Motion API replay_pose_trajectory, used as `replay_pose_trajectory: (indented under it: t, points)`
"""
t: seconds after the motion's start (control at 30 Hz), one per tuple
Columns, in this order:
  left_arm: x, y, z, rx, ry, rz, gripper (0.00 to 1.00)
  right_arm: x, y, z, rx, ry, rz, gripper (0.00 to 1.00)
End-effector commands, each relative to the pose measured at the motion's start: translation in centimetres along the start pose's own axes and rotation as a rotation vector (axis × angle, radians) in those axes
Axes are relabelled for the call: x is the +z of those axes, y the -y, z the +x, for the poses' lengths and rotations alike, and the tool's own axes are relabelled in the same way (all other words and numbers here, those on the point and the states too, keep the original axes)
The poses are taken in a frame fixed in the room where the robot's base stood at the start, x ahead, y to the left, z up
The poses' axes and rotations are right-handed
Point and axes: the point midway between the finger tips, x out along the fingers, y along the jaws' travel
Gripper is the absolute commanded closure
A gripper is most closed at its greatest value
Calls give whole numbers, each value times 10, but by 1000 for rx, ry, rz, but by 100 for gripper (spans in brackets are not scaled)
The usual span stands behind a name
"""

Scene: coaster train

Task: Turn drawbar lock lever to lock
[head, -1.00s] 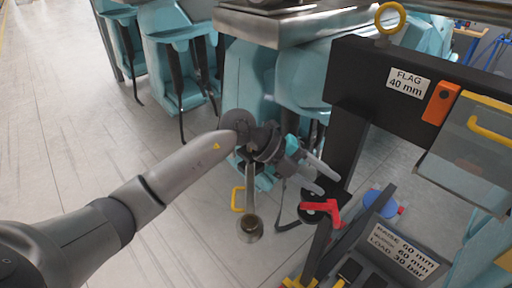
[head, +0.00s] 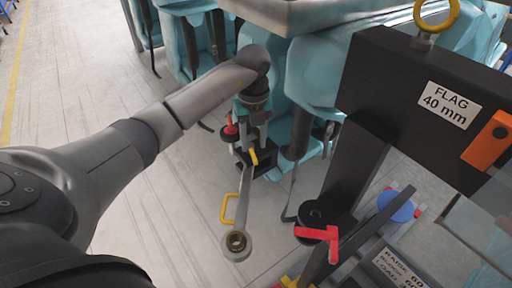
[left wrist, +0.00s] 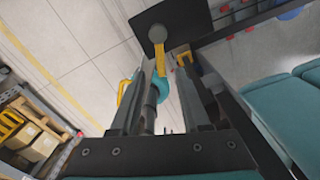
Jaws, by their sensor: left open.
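The drawbar (head: 243,205) is a grey bar ending in a ring eye, hanging low under the teal seats in the head view. A small yellow lever (head: 254,157) sits near its upper end, by a dark block. My left gripper (head: 250,148) points down from above, open, with its fingers close to this lever. Whether they touch it I cannot tell. In the left wrist view the two open fingers (left wrist: 165,80) point toward a dark plate with a round grey knob and yellow pieces (left wrist: 160,60). My right gripper is not in view.
A red lever (head: 318,233) on a black round base stands to the right. A yellow handle (head: 230,208) is beside the drawbar. Pale floor (head: 150,225) is clear at left.

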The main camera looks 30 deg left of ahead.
Motion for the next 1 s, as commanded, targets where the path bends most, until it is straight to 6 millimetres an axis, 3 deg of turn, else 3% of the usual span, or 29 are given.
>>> replay_pose_trajectory:
  t: [0.17,0.3,0.43,0.63,1.0]
  points:
    - [-1,0,27,1,-3,0,54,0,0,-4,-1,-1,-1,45]
    - [0,1,39,-2,-1,1,54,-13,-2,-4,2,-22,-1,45]
    - [0,0,42,-2,1,1,54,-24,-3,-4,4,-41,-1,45]
    - [0,1,42,-2,1,2,55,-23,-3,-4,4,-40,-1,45]
    - [0,1,42,-3,0,2,96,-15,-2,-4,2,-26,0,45]
